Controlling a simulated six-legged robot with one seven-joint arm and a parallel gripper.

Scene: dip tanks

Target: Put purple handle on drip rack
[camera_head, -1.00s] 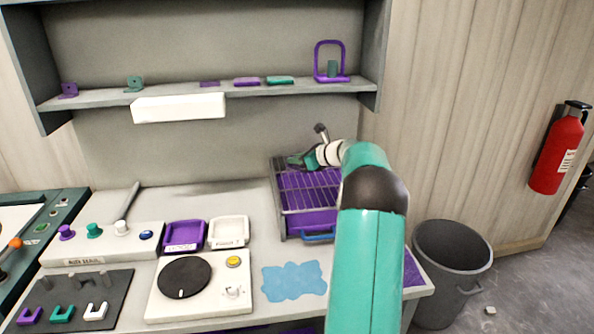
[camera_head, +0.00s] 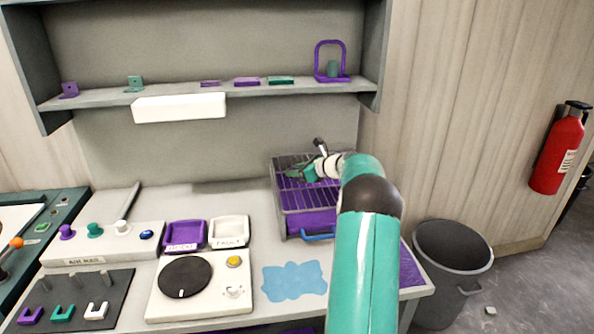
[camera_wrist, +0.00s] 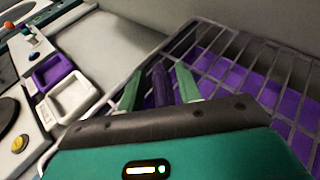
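The drip rack (camera_head: 287,202) is a grey wire grid over a purple tray at the right of the bench. It fills the right of the wrist view (camera_wrist: 217,47). My gripper (camera_head: 298,172) is low over its back part. In the wrist view, a dark purple handle (camera_wrist: 159,84) stands out between the two green fingers of my gripper (camera_wrist: 159,76). Gaps show on both sides of it, so the fingers are apart and not closed on it. The handle lies over the rack's left part; its contact with the wires is hard to tell.
A purple tray (camera_head: 184,221) and a white tray (camera_head: 246,231) sit left of the rack. A blue patch (camera_head: 294,279) lies in front. A shelf (camera_head: 290,88) with a purple frame (camera_head: 344,61) hangs above. A grey bin (camera_head: 453,255) stands right.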

